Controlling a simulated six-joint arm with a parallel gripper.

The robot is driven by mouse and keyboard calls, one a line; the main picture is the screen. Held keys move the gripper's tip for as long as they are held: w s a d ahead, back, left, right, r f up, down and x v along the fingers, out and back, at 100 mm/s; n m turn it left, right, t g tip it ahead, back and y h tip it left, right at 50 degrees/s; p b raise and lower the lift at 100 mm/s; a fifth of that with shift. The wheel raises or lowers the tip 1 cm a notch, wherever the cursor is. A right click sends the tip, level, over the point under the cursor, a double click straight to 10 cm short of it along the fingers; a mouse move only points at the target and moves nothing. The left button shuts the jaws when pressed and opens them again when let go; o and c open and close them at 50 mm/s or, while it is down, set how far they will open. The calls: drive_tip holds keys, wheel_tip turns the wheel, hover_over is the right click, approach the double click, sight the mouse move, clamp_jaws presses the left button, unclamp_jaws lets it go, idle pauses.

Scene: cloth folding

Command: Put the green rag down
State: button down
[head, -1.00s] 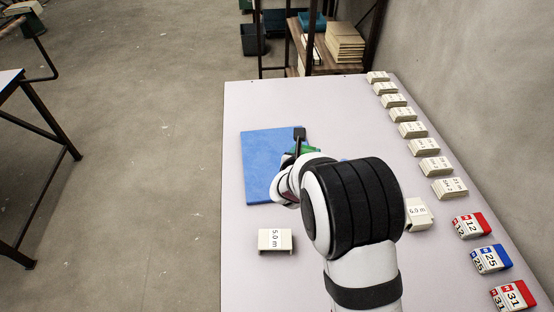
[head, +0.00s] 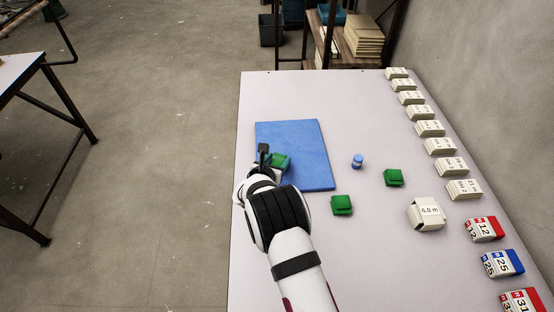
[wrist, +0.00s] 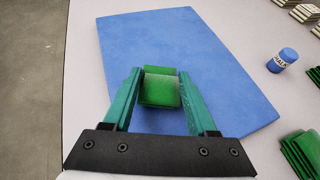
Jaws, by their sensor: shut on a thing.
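A folded green rag (wrist: 158,90) sits between the teal fingers of my gripper (wrist: 160,76) in the wrist view. My gripper is shut on it. In the head view my gripper (head: 268,158) and the green rag (head: 281,163) are over the left part of a blue mat (head: 300,145). My arm hides part of the rag there. I cannot tell whether the rag touches the mat. Two other folded green rags lie on the table right of the mat, one nearer (head: 341,205) and one farther right (head: 393,177).
A small blue jar (head: 357,161) stands right of the mat. Several white blocks (head: 430,128) and red or blue numbered blocks (head: 502,263) line the table's right edge. The table's far part (head: 330,95) is clear.

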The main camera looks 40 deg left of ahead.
drive_tip(key=shift+f, duration=0.15)
drive_tip(key=shift+c, duration=1)
unclamp_jaws()
